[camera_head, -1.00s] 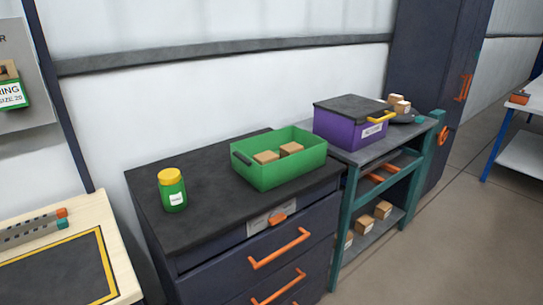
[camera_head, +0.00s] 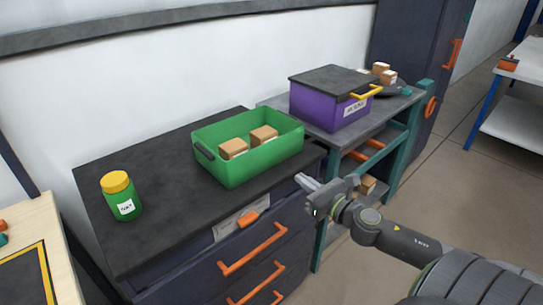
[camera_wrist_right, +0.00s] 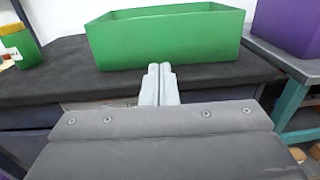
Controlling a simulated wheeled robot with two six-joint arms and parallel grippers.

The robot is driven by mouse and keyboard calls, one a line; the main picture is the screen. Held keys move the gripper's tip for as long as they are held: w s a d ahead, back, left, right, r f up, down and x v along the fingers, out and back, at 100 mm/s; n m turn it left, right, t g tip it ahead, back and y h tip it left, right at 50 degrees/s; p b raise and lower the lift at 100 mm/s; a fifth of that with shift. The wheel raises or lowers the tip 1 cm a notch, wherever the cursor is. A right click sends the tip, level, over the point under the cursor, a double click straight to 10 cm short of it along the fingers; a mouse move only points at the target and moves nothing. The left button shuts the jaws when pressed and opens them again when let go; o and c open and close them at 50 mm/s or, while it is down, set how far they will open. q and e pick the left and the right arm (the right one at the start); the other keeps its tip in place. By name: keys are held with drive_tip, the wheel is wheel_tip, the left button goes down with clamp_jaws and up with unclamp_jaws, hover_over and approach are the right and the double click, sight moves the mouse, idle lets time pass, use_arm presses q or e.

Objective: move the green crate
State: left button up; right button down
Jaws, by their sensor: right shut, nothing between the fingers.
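The green crate (camera_head: 262,156) stands upright on the dark top of the drawer cabinet (camera_head: 150,235), with two small cardboard boxes (camera_head: 249,142) inside. It also fills the upper middle of the right wrist view (camera_wrist_right: 165,40). My right gripper (camera_head: 303,181) is in front of the crate's right part, near the cabinet's front edge. Its fingers are shut with nothing between them, and in the right wrist view the fingertips (camera_wrist_right: 160,70) point at the crate's front wall. Whether they touch the wall is hard to tell, but the gripper does not hold the crate. My left gripper is not in view.
A green jar with a yellow lid (camera_head: 121,196) stands left of the crate. A purple box with a dark lid (camera_head: 328,100) stands on the teal-framed shelf to the right. Orange drawer handles (camera_head: 252,250) stick out in front. Cabinet top between jar and crate is clear.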

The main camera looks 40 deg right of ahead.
drive_tip(key=p, duration=0.9)
approach(267, 154)
drive_tip(key=w, duration=0.5)
drive_tip(key=shift+w+a+r, duration=0.1)
drive_tip(key=shift+w+r, duration=0.05)
drive_tip(key=shift+w+p, duration=0.4)
drive_tip(key=shift+w, duration=0.4)
